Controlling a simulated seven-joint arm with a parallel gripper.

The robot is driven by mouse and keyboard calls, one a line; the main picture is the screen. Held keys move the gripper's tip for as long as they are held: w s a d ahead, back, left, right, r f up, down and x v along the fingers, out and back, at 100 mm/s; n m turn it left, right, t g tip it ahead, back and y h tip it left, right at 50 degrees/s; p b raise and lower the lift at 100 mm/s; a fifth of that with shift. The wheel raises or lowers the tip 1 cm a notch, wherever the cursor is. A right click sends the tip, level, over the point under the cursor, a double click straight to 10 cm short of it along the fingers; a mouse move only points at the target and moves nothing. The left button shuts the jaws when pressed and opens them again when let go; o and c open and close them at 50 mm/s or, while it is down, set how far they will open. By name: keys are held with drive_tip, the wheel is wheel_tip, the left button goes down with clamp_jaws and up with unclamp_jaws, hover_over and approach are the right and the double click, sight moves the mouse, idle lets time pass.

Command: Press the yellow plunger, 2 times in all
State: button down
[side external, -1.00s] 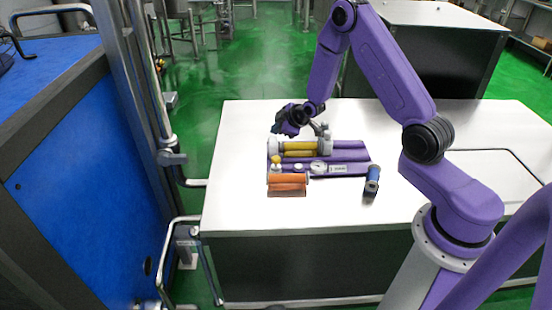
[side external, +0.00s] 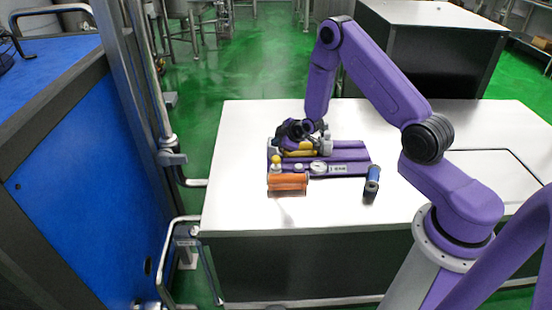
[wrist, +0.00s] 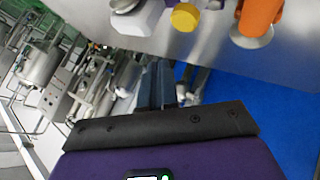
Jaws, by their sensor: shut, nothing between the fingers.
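The yellow plunger shows as a small round yellow knob (side external: 276,160) on a white base at the left front of the purple fixture. In the wrist view a yellow round cap (wrist: 185,17) shows near the top edge. My gripper (side external: 281,140) is low over the fixture's left back, close behind the knob in the side view, apart from it as far as I can see. The hand partly covers a lying yellow cylinder (side external: 300,147). In the wrist view my closed fingers (wrist: 157,68) hold nothing, and the yellow cap is beyond their tips.
The purple fixture (side external: 350,156) carries a dial gauge (side external: 318,168). An orange cylinder (side external: 288,181) lies in front of the knob. A blue and black cylinder (side external: 372,180) stands to the right. The white table (side external: 240,215) is clear in front.

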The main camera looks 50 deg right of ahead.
sight(275, 157)
drive_tip(key=shift+f, duration=1.7)
drive_tip(key=shift+f, duration=0.2)
idle(0.7)
drive_tip(key=shift+f, duration=0.2)
drive_tip(key=shift+f, duration=1.1)
idle(1.5)
drive_tip(key=shift+r, duration=1.5)
drive_tip(key=shift+r, duration=2.5)
